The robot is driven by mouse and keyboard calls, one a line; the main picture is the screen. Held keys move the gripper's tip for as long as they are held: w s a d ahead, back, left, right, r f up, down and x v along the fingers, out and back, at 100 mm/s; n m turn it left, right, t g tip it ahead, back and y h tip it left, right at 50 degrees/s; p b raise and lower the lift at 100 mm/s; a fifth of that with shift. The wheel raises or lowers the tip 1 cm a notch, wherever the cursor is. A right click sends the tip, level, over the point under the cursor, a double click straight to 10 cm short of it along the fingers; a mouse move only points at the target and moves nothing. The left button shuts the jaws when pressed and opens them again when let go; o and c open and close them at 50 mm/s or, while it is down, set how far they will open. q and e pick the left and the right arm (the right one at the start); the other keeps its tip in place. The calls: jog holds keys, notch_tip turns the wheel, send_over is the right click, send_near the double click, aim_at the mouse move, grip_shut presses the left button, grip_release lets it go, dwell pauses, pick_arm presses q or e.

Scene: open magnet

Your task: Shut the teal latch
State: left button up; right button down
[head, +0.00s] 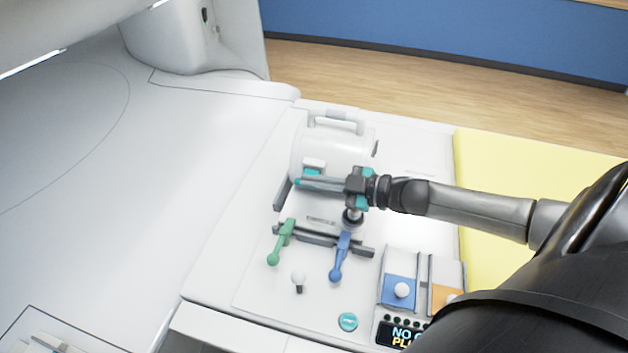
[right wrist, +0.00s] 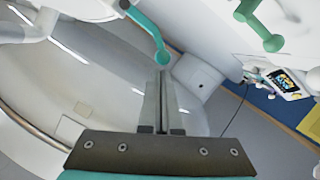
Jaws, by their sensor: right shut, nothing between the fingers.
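The teal latch (head: 312,171) is on the front of the white cylindrical housing in the head view, partly hidden by my right gripper. In the right wrist view the teal latch (right wrist: 148,30) is a lever with a round knob at its lower end. My right gripper (head: 300,183) reaches in from the right, its fingers pointing left across the housing's front. In the right wrist view its fingertips (right wrist: 162,74) are together and empty, just below the knob. I cannot tell whether they touch it. My left gripper is not in view.
A green lever (head: 282,240) and a blue lever (head: 340,257) hang from a grey rail below the gripper. A white knob (head: 298,278), a teal button (head: 348,322), blue and orange sliders and a display stand nearer. A yellow surface (head: 540,180) lies right.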

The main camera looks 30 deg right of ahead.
jog(key=shift+f, duration=0.15)
jog(key=shift+s+a+f+n, duration=0.1)
jog(key=shift+f+n, duration=0.05)
jog(key=shift+n, duration=0.15)
jog(key=shift+s+a+f+n+t+h, duration=0.2)
jog(key=shift+f+n+t+h, duration=0.15)
jog(key=shift+f+n, duration=0.3)
notch_tip(320, 180, down, 6)
jog(key=n+t+b, duration=0.2)
jog(key=n+b, duration=0.5)
jog(key=shift+f, duration=0.2)
jog(key=shift+w+d+f+b, duration=0.15)
jog(key=shift+d+f+b, duration=0.1)
jog(key=shift+b, duration=0.35)
dwell(0.8)
